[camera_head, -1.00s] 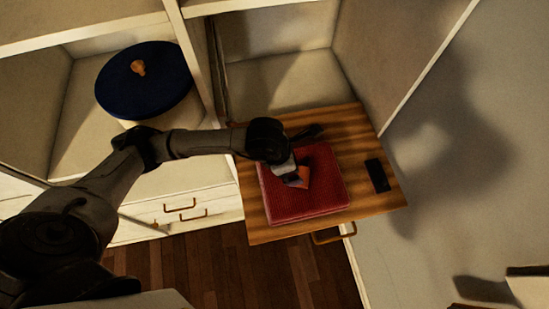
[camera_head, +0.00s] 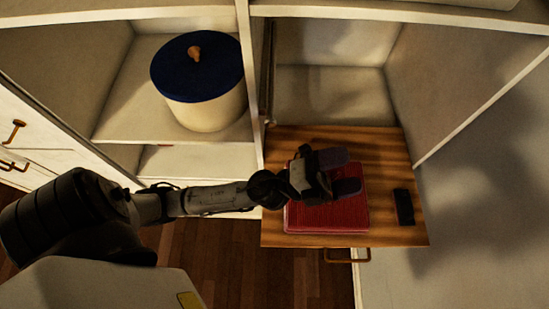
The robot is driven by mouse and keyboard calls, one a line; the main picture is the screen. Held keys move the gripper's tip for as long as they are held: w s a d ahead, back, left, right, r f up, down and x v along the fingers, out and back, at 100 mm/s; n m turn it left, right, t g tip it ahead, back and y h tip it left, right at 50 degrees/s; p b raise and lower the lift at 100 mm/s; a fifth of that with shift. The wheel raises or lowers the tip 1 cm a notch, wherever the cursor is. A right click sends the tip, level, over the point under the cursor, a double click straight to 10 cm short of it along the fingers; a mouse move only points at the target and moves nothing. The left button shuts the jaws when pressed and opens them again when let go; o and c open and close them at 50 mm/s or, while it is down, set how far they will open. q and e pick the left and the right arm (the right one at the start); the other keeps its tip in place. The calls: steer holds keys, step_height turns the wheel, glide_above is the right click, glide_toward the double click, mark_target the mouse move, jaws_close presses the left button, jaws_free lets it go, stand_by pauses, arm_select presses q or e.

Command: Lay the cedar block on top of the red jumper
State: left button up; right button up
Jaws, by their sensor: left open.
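The red jumper (camera_head: 326,217) lies folded in a flat square on a wooden pull-out board. My left gripper (camera_head: 352,172) is over the upper part of the jumper, its two dark fingers spread apart and pointing right. I see nothing held between the fingers. I cannot make out the cedar block now; the gripper and wrist may hide it. The gripper covers the jumper's upper middle, and I cannot tell whether it touches the cloth. My right gripper is not in view.
A small black object (camera_head: 404,207) lies on the wooden board (camera_head: 385,150), right of the jumper. A cream pot with a blue lid (camera_head: 198,65) stands on the left shelf. A white divider (camera_head: 250,80) rises between the compartments. The board's right part is mostly clear.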

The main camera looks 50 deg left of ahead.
arm_select(q)
steer(key=s+a+f+n+g+y, duration=0.3)
steer(key=a+f+n+g+y, duration=0.3)
steer(key=a+f+n+y, duration=0.85)
steer(key=s+d+f+n+g, duration=0.1)
steer(key=s+f+n+g, duration=0.1)
steer(key=s+f+g, duration=0.3)
steer(key=s+d+f+n+g+h, duration=0.1)
steer(key=s+f+g, duration=0.4)
steer(key=s, duration=0.5)
steer(key=d+f+n, duration=0.1)
steer(key=n, duration=0.1)
steer(key=shift+s+d+f+n, duration=0.2)
steer(key=shift+d+f+n, duration=0.1)
steer(key=shift+f+n, duration=0.05)
steer(key=shift+h, duration=0.25)
